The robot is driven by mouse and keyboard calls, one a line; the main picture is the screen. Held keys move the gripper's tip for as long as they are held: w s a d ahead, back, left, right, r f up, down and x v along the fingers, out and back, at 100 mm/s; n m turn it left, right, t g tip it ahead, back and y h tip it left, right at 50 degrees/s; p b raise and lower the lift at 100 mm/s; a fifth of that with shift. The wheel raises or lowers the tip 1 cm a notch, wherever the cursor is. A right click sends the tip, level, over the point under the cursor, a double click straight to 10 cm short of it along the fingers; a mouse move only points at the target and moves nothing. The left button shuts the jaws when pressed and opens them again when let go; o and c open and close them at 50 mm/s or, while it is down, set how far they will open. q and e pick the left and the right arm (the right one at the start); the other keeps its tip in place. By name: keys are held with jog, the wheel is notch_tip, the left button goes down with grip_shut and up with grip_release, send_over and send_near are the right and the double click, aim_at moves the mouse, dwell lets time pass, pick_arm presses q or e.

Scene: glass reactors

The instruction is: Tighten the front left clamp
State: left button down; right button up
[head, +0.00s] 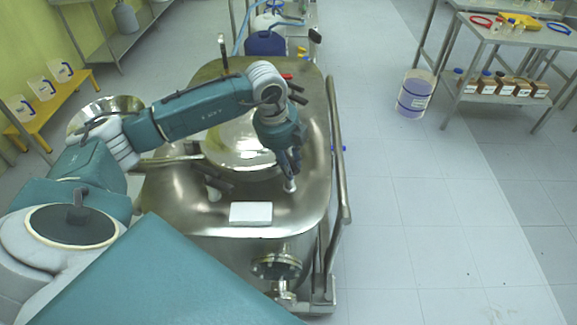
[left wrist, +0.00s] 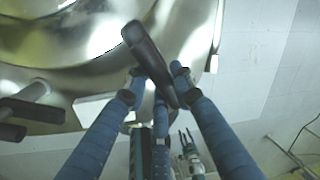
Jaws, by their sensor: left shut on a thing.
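The reactor lid (head: 240,148) is a shiny metal dome on a rounded steel vessel top. My left gripper (head: 291,172) reaches down at the lid's right front edge. In the left wrist view, its blue fingers (left wrist: 157,88) are closed around a dark, elongated clamp handle (left wrist: 148,50), which slants between them. The rest of this clamp is largely hidden by the fingers; I cannot tell how tight it is. Other dark clamp handles (left wrist: 32,110) show at the left of the wrist view. What may be my right gripper (left wrist: 186,140) shows small at the bottom there; its jaw state is unclear.
A white block (head: 251,213) lies on the vessel top in front of the lid. A steel rail (head: 339,150) runs along the vessel's right side. A flanged port (head: 277,265) sticks out at the front. A bucket (head: 414,93) stands on open floor to the right.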

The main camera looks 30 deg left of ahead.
pick_arm(q)
jog(key=shift+n, duration=0.6)
jog(key=c, duration=1.4)
grip_release()
notch_tip(320, 180, up, 12)
jog(key=s, duration=0.2)
jog(key=shift+s+a, duration=0.15)
jog(key=shift+a, duration=0.25)
jog(key=shift+f, duration=0.1)
